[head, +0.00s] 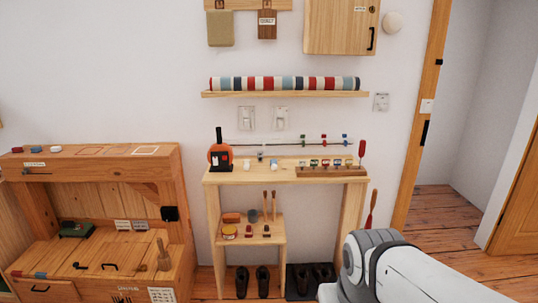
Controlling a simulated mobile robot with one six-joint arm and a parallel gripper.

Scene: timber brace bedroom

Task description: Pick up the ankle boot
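Several dark shoes stand on the floor under the small wooden table in the head view. One dark shoe (242,282) and another dark shoe (263,281) are side by side below the low shelf. More dark footwear (322,274) sits to the right on a dark mat (291,294), partly hidden behind my arm. They are small here, and I cannot tell which is the ankle boot. My white and grey arm reaches in from the lower right. My gripper is outside the picture.
The wooden table (233,178) holds an orange and black object (220,152) and a rack of small items (330,171). A low shelf (265,239) bears small jars. A wooden bench (100,262) stands left. A doorway with open floor (440,210) is right.

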